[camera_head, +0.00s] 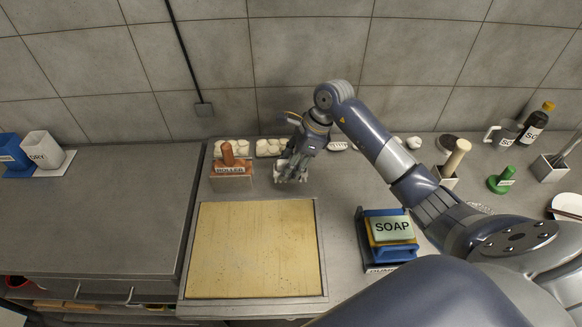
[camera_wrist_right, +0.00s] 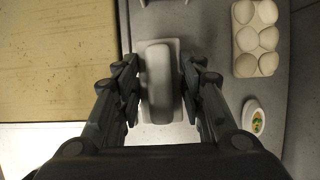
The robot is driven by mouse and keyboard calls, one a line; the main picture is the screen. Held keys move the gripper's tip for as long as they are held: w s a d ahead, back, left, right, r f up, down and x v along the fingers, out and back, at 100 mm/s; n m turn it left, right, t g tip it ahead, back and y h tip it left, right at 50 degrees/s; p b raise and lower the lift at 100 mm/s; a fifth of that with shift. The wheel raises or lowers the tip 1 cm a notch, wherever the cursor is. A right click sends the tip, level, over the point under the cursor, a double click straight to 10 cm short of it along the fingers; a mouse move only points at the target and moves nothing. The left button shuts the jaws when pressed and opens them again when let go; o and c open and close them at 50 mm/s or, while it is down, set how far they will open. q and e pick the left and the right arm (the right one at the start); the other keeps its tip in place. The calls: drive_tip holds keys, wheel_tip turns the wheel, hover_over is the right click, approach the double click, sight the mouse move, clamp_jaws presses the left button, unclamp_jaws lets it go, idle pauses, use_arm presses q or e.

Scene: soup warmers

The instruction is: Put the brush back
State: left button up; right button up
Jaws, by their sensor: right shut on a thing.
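My right gripper (camera_head: 290,176) is just right of the roller box, behind the board's back right corner. In the right wrist view, the right gripper (camera_wrist_right: 160,90) has its fingers on both sides of a pale grey, rounded block on a wider whitish base. I take this block to be the brush (camera_wrist_right: 158,85); its bristles cannot be seen. It is shut between the fingers. In the head view the gripper mostly hides it, and whether it touches the counter is unclear. My left gripper is not in view.
The yellowish board (camera_head: 255,250) lies in front. The box labelled ROLLER (camera_head: 231,170) stands to the left, egg trays (camera_head: 232,148) behind. A blue holder (camera_head: 368,240) with a SOAP block (camera_head: 392,228) stands right. The left counter (camera_head: 95,215) is mostly clear.

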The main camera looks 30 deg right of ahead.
drive_tip(key=shift+w+d, duration=0.25)
drive_tip(key=shift+w, duration=0.15)
drive_tip(key=shift+w+f+p, duration=0.1)
drive_tip(key=shift+f+p, duration=0.2)
drive_tip(key=shift+p, duration=0.05)
wheel_tip(320, 180, down, 2)
drive_tip(key=shift+f+p, duration=0.2)
drive_tip(key=shift+p, duration=0.3)
drive_tip(key=shift+f, duration=0.25)
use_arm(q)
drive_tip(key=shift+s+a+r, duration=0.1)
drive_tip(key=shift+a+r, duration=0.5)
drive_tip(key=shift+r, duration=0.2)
use_arm(e)
drive_tip(key=shift+d+f, duration=0.1)
drive_tip(key=shift+f, duration=0.15)
drive_tip(key=o, duration=1)
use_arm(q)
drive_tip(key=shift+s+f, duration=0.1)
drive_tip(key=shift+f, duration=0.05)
